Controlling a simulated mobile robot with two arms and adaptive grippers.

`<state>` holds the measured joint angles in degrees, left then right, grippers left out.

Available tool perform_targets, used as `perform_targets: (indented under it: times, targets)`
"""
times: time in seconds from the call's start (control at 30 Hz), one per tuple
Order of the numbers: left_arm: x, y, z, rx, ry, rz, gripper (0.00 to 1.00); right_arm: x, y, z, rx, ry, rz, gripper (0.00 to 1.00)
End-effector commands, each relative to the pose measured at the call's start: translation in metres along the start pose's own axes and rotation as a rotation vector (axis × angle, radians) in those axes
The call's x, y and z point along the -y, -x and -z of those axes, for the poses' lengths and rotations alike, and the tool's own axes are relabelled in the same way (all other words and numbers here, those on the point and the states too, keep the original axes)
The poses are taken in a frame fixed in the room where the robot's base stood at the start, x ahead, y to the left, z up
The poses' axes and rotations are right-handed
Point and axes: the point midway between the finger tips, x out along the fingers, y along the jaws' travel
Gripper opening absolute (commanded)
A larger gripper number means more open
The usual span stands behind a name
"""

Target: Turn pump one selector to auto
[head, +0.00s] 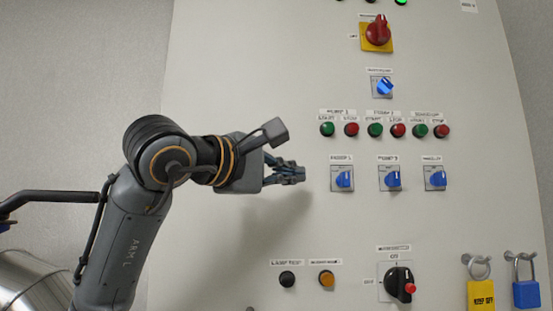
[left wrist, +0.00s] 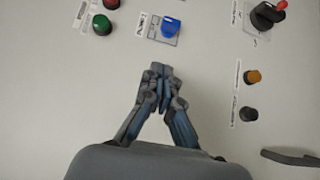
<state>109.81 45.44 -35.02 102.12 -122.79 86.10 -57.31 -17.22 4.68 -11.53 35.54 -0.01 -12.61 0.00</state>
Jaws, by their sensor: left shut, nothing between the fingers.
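The pump one selector is the leftmost blue knob (head: 342,180) of a row of three, on a square plate under a small label. Its exact pointer direction is too small to read. It also shows in the left wrist view as a blue knob (left wrist: 171,27), beyond the fingertips. My left gripper (head: 302,173) is shut and empty, just left of this selector and apart from it in the head view. Its closed fingertips (left wrist: 160,70) point toward the knob in the left wrist view. My right gripper is in neither view.
Two more blue selectors (head: 391,179) (head: 436,179) sit to the right. Green and red buttons (head: 375,130) run above. A black button (head: 287,279), an amber button (head: 326,279) and a black rotary handle (head: 399,284) are below. Padlocks (head: 526,293) hang at lower right.

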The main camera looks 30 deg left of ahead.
Motion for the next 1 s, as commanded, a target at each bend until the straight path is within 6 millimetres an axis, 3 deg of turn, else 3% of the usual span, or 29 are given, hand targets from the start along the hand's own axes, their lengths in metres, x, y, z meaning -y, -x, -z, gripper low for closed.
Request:
perform_targets:
  times: [0.03, 0.2, 0.4, 1.0]
  targets:
    - [-0.004, -0.013, 0.000, 0.001, 0.001, 0.006, 0.00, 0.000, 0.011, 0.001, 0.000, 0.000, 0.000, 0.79]
    - [-0.004, -0.044, -0.005, 0.005, -0.002, 0.003, 0.00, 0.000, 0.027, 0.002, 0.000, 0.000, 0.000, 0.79]
    - [-0.003, -0.061, -0.024, 0.004, 0.000, 0.002, 0.00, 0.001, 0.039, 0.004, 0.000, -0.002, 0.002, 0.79]
    - [0.000, -0.064, -0.030, 0.003, 0.001, -0.001, 0.00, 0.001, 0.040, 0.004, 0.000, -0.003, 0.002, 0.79]
